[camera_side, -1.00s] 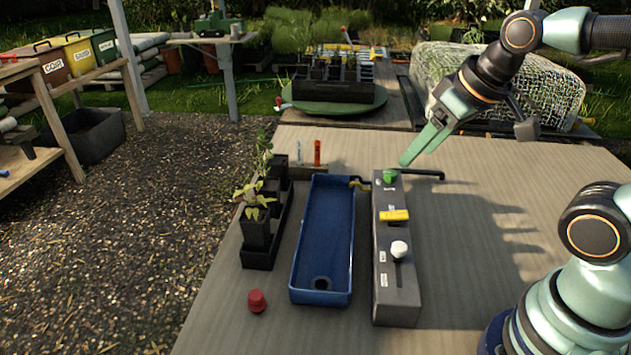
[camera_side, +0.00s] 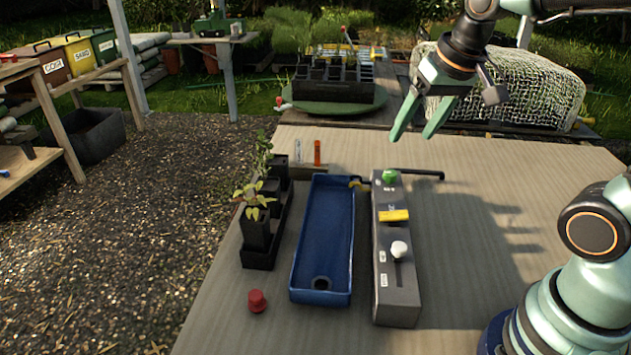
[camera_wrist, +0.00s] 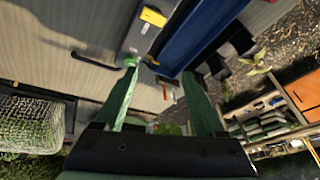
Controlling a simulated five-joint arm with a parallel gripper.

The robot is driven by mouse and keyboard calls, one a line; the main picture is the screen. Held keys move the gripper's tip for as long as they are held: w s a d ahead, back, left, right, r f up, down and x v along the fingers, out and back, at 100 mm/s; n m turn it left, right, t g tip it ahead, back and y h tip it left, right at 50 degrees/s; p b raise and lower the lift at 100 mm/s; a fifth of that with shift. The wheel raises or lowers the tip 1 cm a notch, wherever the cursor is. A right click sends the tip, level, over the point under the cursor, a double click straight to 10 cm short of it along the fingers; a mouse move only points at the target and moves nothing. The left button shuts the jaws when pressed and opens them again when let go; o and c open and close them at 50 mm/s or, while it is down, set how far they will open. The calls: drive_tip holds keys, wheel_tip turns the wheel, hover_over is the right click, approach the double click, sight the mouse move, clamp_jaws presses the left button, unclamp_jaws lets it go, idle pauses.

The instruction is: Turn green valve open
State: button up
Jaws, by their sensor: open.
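The green valve (camera_side: 389,175) sits on the far end of a grey control box (camera_side: 399,288) on the table. In the wrist view the green valve (camera_wrist: 130,61) shows just beyond the left fingertip. My gripper (camera_side: 410,138) is open and empty, raised above and a little behind the valve, apart from it. In the wrist view my gripper's fingers (camera_wrist: 162,75) are spread wide with nothing between them. The same box carries a yellow handle (camera_side: 394,215) and a white knob (camera_side: 399,250).
A blue trough (camera_side: 322,240) stands left of the box, with potted plants (camera_side: 257,230) in a black tray beyond it. A red cap (camera_side: 257,300) lies at the front. A black pipe (camera_side: 428,174) runs right from the box's far end. The table's right side is clear.

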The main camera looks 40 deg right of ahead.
drive_tip(key=w+d+f+m+g, duration=0.1)
drive_tip(key=w+d+m+g, duration=0.1)
drive_tip(key=w+d+m, duration=0.4)
drive_tip(key=m+g, duration=0.2)
drive_tip(key=m, duration=0.4)
approach(391, 172)
wheel_tip(391, 172, down, 9)
drive_tip(key=shift+w+r, duration=0.1)
drive_tip(key=shift+r, duration=0.05)
clamp_jaws()
